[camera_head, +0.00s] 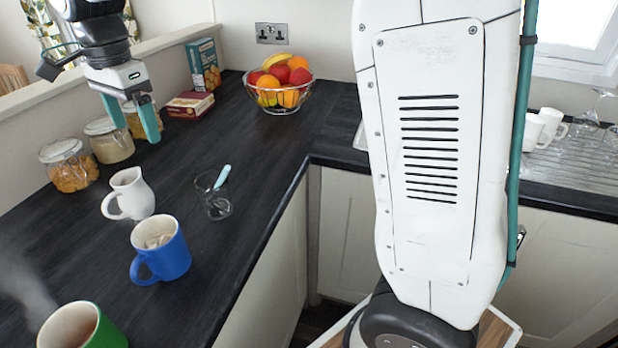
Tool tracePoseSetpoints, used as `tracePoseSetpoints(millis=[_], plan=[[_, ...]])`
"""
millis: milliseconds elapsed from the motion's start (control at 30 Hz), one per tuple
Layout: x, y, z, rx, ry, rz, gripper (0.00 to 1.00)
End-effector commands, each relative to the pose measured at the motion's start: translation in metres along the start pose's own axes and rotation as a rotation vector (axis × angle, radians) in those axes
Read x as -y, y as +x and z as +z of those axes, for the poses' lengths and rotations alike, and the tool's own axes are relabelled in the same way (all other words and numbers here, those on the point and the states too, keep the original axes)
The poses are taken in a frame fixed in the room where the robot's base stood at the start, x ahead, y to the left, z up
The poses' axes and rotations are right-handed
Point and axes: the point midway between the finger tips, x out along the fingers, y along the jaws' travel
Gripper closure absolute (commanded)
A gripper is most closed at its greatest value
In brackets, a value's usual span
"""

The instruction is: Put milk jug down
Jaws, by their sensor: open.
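The white milk jug (130,194) stands upright on the dark counter (217,140), its handle toward the left. It is behind the blue mug (161,250) and in front of the glass jars. My gripper (133,120) hangs above and behind the jug, with teal fingers apart and nothing between them. The gripper does not appear to touch the jug.
A green mug (82,326) stands front left, with steam beside it. Jars (68,166), boxes (190,104) and a fruit bowl (278,82) line the back. My white arm link blocks the middle right.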

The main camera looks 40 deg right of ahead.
Motion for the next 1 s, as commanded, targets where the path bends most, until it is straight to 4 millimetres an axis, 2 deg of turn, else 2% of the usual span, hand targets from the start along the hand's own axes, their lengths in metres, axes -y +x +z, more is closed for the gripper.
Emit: tracePoseSetpoints(millis=[33, 100, 267, 400, 500, 600, 700, 767, 833, 1000], plan=[[-0.029, -0.013, -0.015, -0.002, -0.066, -0.013, 0.15], [-0.068, -0.023, -0.032, -0.007, -0.183, -0.023, 0.15], [-0.158, -0.030, -0.057, -0.023, -0.455, -0.039, 0.15], [-0.235, -0.020, -0.067, -0.043, -0.693, -0.048, 0.15], [-0.284, -0.006, -0.069, -0.061, -0.852, -0.052, 0.15], [-0.321, 0.010, -0.067, -0.075, -0.986, -0.051, 0.15], [-0.346, 0.024, -0.064, -0.085, -1.084, -0.048, 0.15], [-0.355, 0.029, -0.063, -0.089, -1.123, -0.047, 0.15], [-0.358, 0.033, -0.056, -0.092, -1.152, -0.046, 0.15], [-0.360, 0.035, -0.054, -0.092, -1.169, -0.045, 0.15]])
